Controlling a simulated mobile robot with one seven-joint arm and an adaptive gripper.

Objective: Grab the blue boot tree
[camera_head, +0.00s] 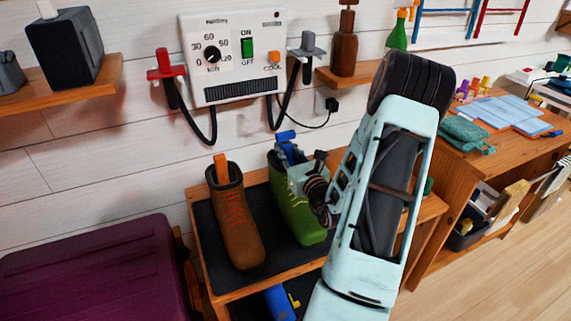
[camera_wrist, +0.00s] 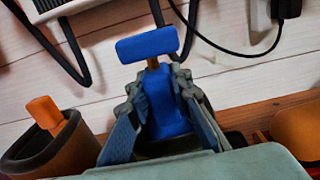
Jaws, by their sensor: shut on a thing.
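The blue boot tree (camera_head: 287,146) stands in the top of the green boot (camera_head: 298,210). In the wrist view the boot tree (camera_wrist: 163,98) shows a blue crossbar handle on a short brown stem above a blue body. My gripper (camera_head: 297,170) is at the mouth of the green boot. In the wrist view the fingers of my gripper (camera_wrist: 160,92) are on both sides of the blue body, just below the crossbar, shut on it. The lower part of the boot tree is hidden in the boot.
A brown boot (camera_head: 238,225) with an orange boot tree (camera_head: 221,169) stands to the left on the dark mat of the wooden bench (camera_head: 212,265). A wall dryer (camera_head: 233,60) with hanging black hoses is behind. A purple case (camera_head: 95,270) is at the lower left.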

